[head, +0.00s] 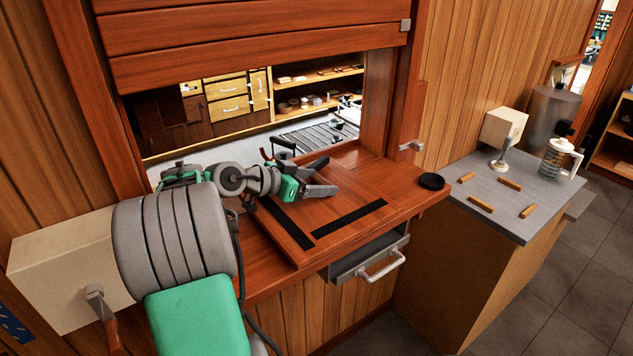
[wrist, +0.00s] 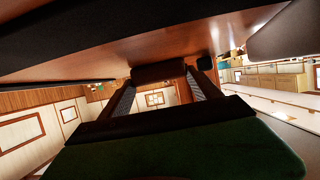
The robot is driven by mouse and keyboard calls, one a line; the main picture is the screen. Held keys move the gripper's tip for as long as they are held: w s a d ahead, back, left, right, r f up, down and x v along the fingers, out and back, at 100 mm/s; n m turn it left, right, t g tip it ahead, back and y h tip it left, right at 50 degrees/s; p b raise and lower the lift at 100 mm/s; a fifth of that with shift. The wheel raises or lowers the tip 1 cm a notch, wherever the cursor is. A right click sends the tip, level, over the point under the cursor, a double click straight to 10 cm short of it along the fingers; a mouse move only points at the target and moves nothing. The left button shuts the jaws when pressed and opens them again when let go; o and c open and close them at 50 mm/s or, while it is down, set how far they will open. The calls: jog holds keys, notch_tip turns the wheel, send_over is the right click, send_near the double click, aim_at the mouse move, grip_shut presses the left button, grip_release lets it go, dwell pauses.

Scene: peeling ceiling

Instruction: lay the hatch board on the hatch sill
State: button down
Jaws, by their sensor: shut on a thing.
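The hatch board (head: 345,190) is a flat reddish wooden panel in the hatch opening, with two black strips meeting near a corner. It lies over the similarly coloured hatch sill (head: 262,262); I cannot tell whether its whole underside touches. My gripper (head: 318,180) is above the board's left-middle part. In the wrist view, my gripper (wrist: 158,88) is shut on a dark brown bar (wrist: 158,72) beside a broad wooden surface. The bar appears to be the board's grip, but its join is unclear. The fingers hide part of the board in the head view.
A black round disc (head: 431,181) sits on the sill's right end. A drawer with a handle (head: 382,266) is below. The grey side counter (head: 505,182) holds small wooden blocks, a jug (head: 558,158) and a canister. A raised shutter (head: 250,40) hangs above the opening.

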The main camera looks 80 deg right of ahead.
jog(key=shift+f+b, duration=0.95)
jog(key=shift+f, duration=0.1)
jog(key=shift+f+b, duration=0.35)
jog(key=shift+b, duration=0.1)
